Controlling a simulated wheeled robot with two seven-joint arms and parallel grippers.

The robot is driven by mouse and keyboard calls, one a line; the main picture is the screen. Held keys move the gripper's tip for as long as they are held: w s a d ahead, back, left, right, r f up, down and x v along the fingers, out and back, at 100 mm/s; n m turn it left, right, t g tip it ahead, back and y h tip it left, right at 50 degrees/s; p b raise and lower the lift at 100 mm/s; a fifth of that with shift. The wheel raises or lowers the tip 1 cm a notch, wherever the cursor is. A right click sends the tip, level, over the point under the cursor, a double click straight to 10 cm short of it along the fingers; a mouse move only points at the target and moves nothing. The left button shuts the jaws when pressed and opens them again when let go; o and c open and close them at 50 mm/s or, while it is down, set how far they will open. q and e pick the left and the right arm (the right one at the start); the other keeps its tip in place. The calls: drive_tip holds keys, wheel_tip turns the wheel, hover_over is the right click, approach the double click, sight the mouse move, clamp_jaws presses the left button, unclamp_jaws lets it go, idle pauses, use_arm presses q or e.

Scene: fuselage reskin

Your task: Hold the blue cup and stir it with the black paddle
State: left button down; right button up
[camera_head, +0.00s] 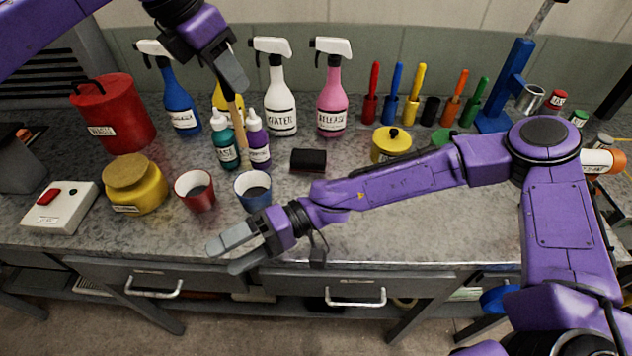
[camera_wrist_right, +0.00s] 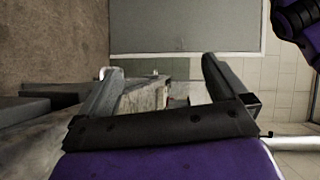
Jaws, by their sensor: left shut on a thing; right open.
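The blue cup (camera_head: 254,205) stands upright near the bench's front edge, with dark contents inside. My left gripper (camera_head: 237,84) is shut on a paddle, whose tan wooden length (camera_head: 239,118) hangs down between the teal and purple bottles, behind and above the cup. I cannot make out any black part of this paddle. My right gripper (camera_head: 240,252) is open and empty in front of the blue cup, fingers pointing left. In the right wrist view its fingers (camera_wrist_right: 160,85) are spread with nothing between them.
A red cup (camera_head: 195,195) stands just left of the blue cup. A yellow pot (camera_head: 137,187), squeeze bottles (camera_head: 258,148) and spray bottles (camera_head: 281,100) stand nearby. A black holder (camera_head: 430,110) without a handle stands among coloured paddles. The counter is clear around (camera_head: 400,220) my right forearm.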

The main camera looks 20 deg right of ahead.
drive_tip(key=w+d+r+m+t+y, duration=0.2)
drive_tip(key=w+d+r+m+t, duration=0.15)
drive_tip(key=w+d+m, duration=0.5)
use_arm(q)
drive_tip(key=shift+d, duration=0.1)
use_arm(e)
drive_tip(key=m+t, duration=0.5)
drive_tip(key=m, duration=1.1)
approach(261, 185)
drive_tip(key=shift+n+g+h, duration=0.25)
drive_tip(key=shift+h, duration=0.05)
drive_tip(key=s+r, duration=0.1)
drive_tip(key=s+d+r, duration=0.1)
drive_tip(key=r, duration=0.1)
drive_tip(key=s+r, duration=0.1)
drive_tip(key=shift+s+d+r, duration=0.25)
drive_tip(key=shift+s+d, duration=0.05)
drive_tip(key=shift+f, duration=0.15)
drive_tip(key=x, duration=1.1)
drive_tip(key=shift+w+a, duration=0.25)
drive_tip(key=shift+a, duration=0.15)
drive_tip(key=c, duration=0.9)
drive_tip(key=shift+d+f+m, duration=0.1)
drive_tip(key=shift+m, duration=0.3)
drive_tip(key=shift+s, duration=0.1)
use_arm(q)
wheel_tip(261, 185, down, 16)
drive_tip(key=w+g, duration=0.1)
drive_tip(key=shift+w+d+y, duration=0.35)
drive_tip(key=shift+w+y, duration=0.05)
